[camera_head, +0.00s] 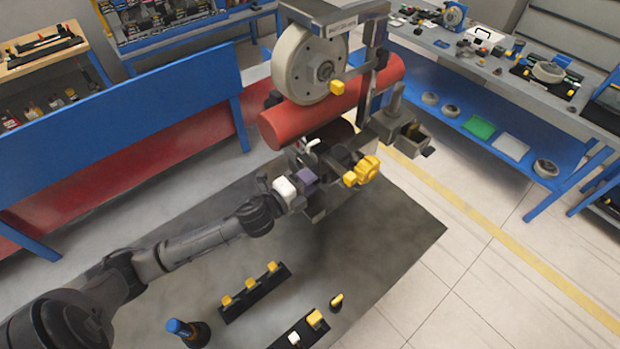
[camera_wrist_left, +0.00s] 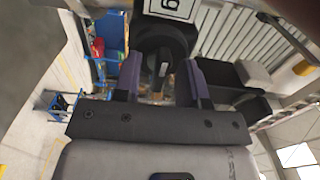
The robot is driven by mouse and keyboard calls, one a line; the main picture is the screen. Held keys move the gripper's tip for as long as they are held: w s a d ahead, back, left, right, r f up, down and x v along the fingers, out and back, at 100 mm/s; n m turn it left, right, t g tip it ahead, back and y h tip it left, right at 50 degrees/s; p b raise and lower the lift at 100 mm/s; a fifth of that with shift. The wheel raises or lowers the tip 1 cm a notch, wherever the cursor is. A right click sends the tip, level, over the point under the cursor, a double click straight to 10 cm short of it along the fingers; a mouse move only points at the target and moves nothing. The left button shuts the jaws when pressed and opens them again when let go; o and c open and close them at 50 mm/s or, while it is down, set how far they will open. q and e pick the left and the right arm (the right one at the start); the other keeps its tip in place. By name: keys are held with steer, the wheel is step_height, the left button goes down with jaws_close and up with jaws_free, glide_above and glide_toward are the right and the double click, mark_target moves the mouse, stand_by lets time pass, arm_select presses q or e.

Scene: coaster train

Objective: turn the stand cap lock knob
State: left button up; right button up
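My left gripper (camera_head: 305,181) reaches the lower part of the stand in the head view, below the red cylinder (camera_head: 335,103). In the left wrist view, its two purple fingers (camera_wrist_left: 160,82) are apart. A round black knob (camera_wrist_left: 163,42) with a grey raised grip lies between and beyond the fingertips. I cannot tell whether the fingers touch it. A white label with a digit is just above the knob. In the head view, the gripper and dark parts hide the knob's face. A yellow knob (camera_head: 368,168) sticks out to the right of the gripper. My right gripper is not in view.
A large pale wheel (camera_head: 310,65) is mounted above the red cylinder. Black holders with yellow pieces (camera_head: 253,290) lie on the dark mat (camera_head: 395,235) below. A blue bench (camera_head: 120,120) stands left, a workbench (camera_head: 500,75) at the right. Floor at the lower right is clear.

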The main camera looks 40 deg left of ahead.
arm_select(q)
jaws_close()
stand_by(0.4)
steer(key=shift+n, duration=0.3)
steer(key=shift+f+n+p, duration=0.15)
steer(key=shift+n+p, duration=4.4)
steer(key=shift+n, duration=4.15)
